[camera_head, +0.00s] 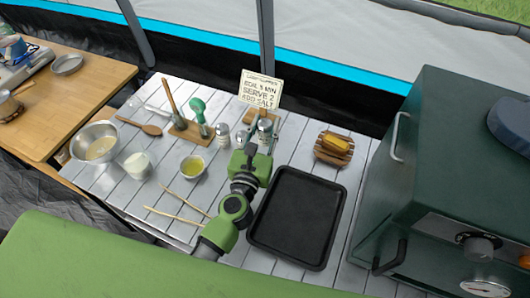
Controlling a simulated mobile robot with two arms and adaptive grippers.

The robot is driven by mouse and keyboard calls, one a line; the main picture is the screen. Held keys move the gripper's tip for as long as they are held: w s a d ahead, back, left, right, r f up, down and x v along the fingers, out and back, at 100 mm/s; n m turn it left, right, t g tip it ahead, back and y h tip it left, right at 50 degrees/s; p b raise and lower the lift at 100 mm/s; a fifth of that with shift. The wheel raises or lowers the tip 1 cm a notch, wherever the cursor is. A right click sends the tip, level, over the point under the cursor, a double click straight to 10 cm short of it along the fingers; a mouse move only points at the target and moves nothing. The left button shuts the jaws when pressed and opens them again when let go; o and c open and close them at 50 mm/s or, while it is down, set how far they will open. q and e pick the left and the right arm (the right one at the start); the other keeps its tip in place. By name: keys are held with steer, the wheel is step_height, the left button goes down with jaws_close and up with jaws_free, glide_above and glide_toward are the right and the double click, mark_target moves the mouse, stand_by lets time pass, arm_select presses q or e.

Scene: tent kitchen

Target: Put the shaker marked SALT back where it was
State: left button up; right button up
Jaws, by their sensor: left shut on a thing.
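My left gripper (259,143) reaches up over the middle of the slatted table, in front of the recipe card. It is shut on a small shaker (265,129) with a dark top. The fingers hide part of this shaker, and I cannot read its marking. A second small shaker (222,135) stands upright on the table to the left of the gripper. Its marking is also too small to read. My right gripper is not in view.
A card (261,90) stands behind the gripper. Left are a utensil stand (187,132), a bowl of yellow liquid (193,165), a white cup (137,164) and a metal bowl (85,139).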

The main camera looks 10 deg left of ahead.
mark_target(263, 144)
arm_select(q)
step_height(263, 144, down, 5)
steer(key=shift+r+b, duration=0.1)
steer(key=shift+b, duration=1.05)
step_height(263, 144, down, 3)
steer(key=shift+f+b, duration=0.15)
steer(key=shift+b, duration=0.65)
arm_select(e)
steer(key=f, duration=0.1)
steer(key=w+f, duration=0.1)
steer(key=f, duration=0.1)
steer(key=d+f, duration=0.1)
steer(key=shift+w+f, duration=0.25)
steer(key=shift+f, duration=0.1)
arm_select(q)
steer(key=shift+f, duration=0.1)
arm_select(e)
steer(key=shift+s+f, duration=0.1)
arm_select(q)
steer(key=shift+f, duration=0.2)
steer(key=o, duration=0.9)
steer(key=shift+r, duration=0.1)
steer(key=shift+c, duration=0.2)
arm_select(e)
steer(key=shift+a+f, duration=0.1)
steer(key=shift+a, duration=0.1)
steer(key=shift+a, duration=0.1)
